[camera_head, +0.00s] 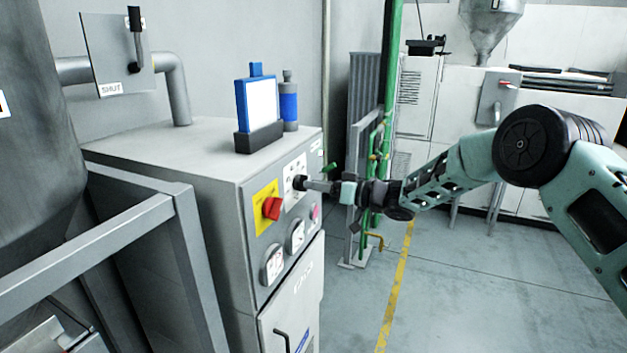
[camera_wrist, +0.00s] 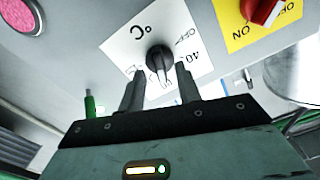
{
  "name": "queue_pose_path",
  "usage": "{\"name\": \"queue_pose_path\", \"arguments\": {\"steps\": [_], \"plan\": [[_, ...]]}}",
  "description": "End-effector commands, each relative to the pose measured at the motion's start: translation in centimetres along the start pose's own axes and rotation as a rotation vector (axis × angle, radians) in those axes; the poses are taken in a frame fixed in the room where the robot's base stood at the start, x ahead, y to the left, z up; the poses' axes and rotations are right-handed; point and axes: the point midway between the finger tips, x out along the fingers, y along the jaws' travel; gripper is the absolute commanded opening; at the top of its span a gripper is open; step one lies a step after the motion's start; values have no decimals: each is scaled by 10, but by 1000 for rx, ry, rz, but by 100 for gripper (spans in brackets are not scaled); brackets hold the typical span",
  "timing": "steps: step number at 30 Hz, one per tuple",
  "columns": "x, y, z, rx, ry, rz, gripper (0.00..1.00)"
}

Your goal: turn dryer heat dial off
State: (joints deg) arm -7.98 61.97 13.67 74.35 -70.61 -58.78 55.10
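The dryer's heat dial is a black knob on a white plate marked °C, OFF and 40; in the wrist view the knob (camera_wrist: 159,58) stands just past my fingertips. My gripper (camera_wrist: 160,72) is open, with one finger toward each side of the knob and visible gaps. Whether the fingertips overlap the knob in depth is unclear. In the head view, my gripper (camera_head: 314,186) reaches from the right to the dial plate (camera_head: 295,172) on the grey cabinet, and hides part of the knob.
A red switch (camera_head: 272,208) on a yellow plate sits left of the dial. Two round gauges (camera_head: 297,234) are below, and a pink button (camera_head: 315,213) is below right. A blue-framed board (camera_head: 257,104) stands on the cabinet top. A green post (camera_head: 388,80) rises behind my wrist.

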Motion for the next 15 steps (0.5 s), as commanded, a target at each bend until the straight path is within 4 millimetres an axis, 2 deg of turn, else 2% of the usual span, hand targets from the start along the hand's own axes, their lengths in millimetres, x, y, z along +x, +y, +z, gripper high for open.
{"name": "queue_pose_path", "arguments": {"steps": [5, 13, 14, 15], "plan": [[12, 0, 0, 0, 1, 0, 34], [14, 0, 0, 1, 1, 0, 34], [14, 0, 0, 1, 1, 0, 31], [14, 0, 0, 1, 1, 0, 20]]}}
